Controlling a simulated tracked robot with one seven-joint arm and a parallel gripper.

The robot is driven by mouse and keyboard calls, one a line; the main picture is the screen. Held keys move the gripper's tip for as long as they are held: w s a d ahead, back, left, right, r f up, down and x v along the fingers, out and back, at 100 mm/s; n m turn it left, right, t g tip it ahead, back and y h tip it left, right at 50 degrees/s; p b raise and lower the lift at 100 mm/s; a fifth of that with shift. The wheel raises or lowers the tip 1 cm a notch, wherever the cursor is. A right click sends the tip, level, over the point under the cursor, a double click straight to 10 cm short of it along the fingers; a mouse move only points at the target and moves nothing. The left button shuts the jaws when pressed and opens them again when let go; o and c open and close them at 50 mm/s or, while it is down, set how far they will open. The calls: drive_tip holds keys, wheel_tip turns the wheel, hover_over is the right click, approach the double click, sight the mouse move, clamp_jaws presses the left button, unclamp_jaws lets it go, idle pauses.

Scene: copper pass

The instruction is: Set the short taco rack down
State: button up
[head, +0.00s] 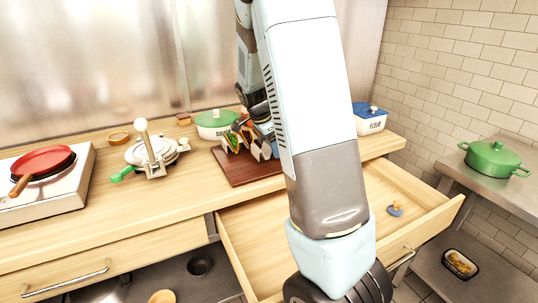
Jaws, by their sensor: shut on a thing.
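The short taco rack (258,150), a small pale metal rack, shows at the middle of the wooden counter, with filled tacos (235,136) in it. It is over a dark reddish-brown board (240,175); I cannot tell whether it touches the board or hangs just above it. My gripper (260,128) is at the rack's upper right side and is shut on it. The fingertips are small and partly hidden, and my arm covers the right part of the board.
A green-lidded dough pot (214,122) stands close behind the board. A blue-lidded flour box (370,122) is at the back right. A white tortilla press (155,152) and a red pan (42,162) stand to the left. An open drawer (255,235) juts out below the counter.

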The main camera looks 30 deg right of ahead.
sight(273, 161)
drive_tip(key=shift+w+f, duration=0.3)
drive_tip(key=shift+f, duration=1.6)
drive_tip(key=o, duration=1.1)
